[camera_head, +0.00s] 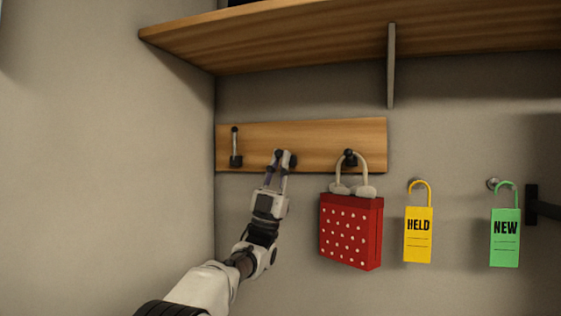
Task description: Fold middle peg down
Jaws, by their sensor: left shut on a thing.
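A wooden peg board (328,134) is fixed to the back wall under the shelf. Its left peg (235,148) stands upright and bare. My left gripper (284,158) reaches up to the middle of the board and is shut on the middle peg there. The fingers hide most of that peg, so I cannot tell its exact angle. The right peg (350,156) carries a red bag (350,230) with white dots, hanging by its pale handle. My right gripper is not in view.
A wooden shelf (300,38) with a grey bracket (391,65) juts out above the board. A yellow HELD tag (418,235) and a green NEW tag (505,238) hang on the wall to the right. The left wall (110,170) is bare.

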